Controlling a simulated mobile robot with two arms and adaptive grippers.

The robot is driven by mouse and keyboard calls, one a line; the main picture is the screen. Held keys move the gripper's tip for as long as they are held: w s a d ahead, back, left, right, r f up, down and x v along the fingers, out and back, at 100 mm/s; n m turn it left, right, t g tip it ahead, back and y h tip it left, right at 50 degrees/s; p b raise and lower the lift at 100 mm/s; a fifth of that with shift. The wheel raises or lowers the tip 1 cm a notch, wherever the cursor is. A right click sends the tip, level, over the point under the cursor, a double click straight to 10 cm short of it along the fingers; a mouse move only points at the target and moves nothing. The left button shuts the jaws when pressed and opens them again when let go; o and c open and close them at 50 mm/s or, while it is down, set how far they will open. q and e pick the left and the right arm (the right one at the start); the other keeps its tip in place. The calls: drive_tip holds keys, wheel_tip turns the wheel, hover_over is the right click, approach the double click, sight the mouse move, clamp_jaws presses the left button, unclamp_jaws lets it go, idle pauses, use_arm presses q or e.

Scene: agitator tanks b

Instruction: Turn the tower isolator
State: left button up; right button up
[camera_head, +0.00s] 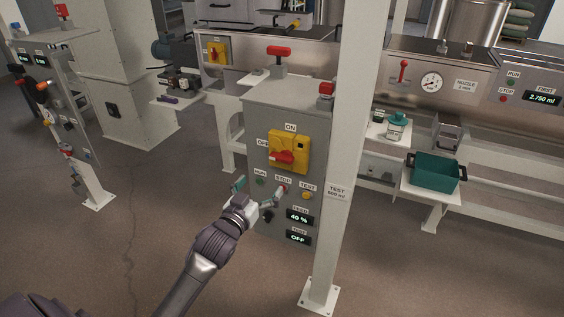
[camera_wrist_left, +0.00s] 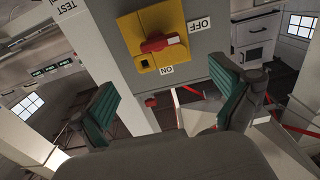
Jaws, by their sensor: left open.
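The isolator (camera_head: 288,151) is a yellow plate with a red handle (camera_head: 282,157) on the front of a grey control box. ON is marked above it and OFF to its left. The handle lies roughly level, towards the OFF side. In the left wrist view the isolator (camera_wrist_left: 151,28) appears upside down, with its red handle (camera_wrist_left: 158,44) beyond the fingers. My left gripper (camera_head: 258,191) is open and empty, in front of the box and below the isolator in the picture. Its two green-padded fingers (camera_wrist_left: 163,105) are wide apart. My right gripper is out of view.
The grey box (camera_head: 262,218) also carries small buttons and two displays below the isolator. A pale post (camera_head: 347,140) stands close at its right. A red T-handle (camera_head: 279,51) rises above the box. Another yellow isolator (camera_head: 218,52) sits on the machine behind. A teal bin (camera_head: 435,172) stands at right.

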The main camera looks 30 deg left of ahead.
use_arm(q)
approach(280, 159)
drive_tip(key=w, duration=1)
drive_tip(key=shift+w+a+f+p, duration=0.1)
drive_tip(key=shift+w+a+p, duration=0.1)
drive_tip(key=shift+a+p, duration=0.15)
drive_tip(key=shift+w, duration=0.3)
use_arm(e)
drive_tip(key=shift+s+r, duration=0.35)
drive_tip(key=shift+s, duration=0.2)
use_arm(q)
drive_tip(key=shift+c, duration=0.2)
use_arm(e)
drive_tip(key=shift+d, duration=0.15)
use_arm(q)
drive_tip(key=c, duration=1.1)
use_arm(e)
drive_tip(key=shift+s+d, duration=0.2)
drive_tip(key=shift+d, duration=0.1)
